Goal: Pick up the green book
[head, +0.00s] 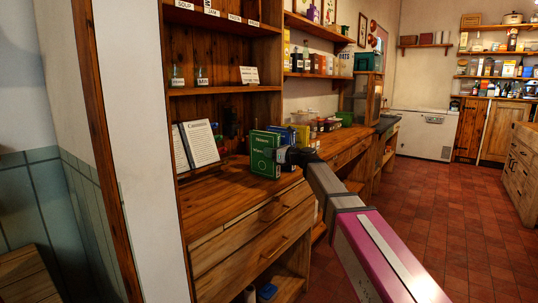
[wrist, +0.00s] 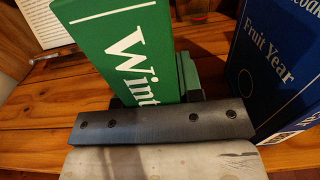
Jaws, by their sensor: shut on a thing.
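The green book (head: 264,157) stands upright on the wooden counter, its cover facing me in the head view. In the wrist view the green book (wrist: 112,38) shows large white lettering and fills the top middle. My gripper (head: 285,156) is at its right edge, shut on it. In the wrist view a dark finger bar of my gripper (wrist: 162,129) crosses in front of the book's near end and hides it. I cannot tell whether the book's base touches the counter.
A blue book (wrist: 278,65) stands close on the right in the wrist view. A white page on a stand (head: 199,146) is to the left. A yellow item (head: 301,134) and jars stand behind. A shelf (head: 225,90) hangs above; the front counter (head: 235,205) is clear.

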